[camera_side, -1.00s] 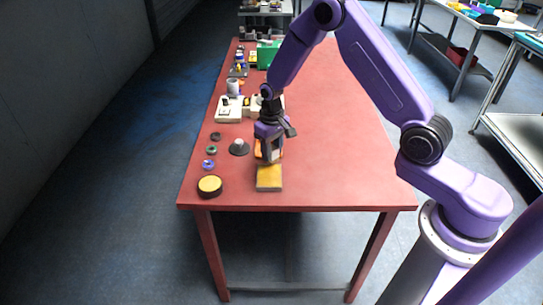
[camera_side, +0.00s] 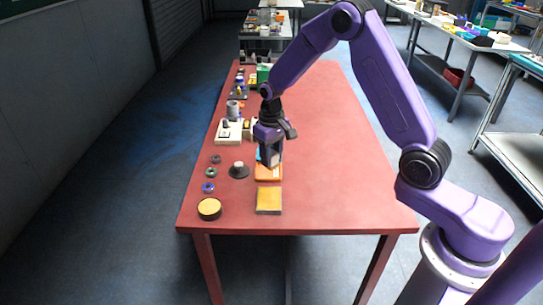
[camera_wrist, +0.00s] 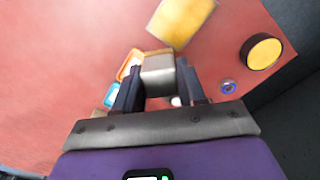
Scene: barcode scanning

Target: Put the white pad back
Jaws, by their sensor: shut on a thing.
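My gripper (camera_side: 270,160) is shut on a pale grey-white block with a tan edge, which I take to be the white pad (camera_wrist: 158,77). In the wrist view it sits between both fingers. In the side view my gripper holds it upright just over or beside an orange item (camera_side: 268,175); I cannot tell whether they touch. The orange item partly shows behind the block in the wrist view (camera_wrist: 126,66). A yellow-topped pad (camera_side: 269,201) lies flat in front of it, apart from the gripper.
A round black dish with a yellow top (camera_side: 209,208) stands at the front left of the red table (camera_side: 330,150). Small rings (camera_side: 208,187) and a dark cone-shaped piece (camera_side: 239,170) lie left of the gripper. Several items line the left edge farther back. The table's right side is clear.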

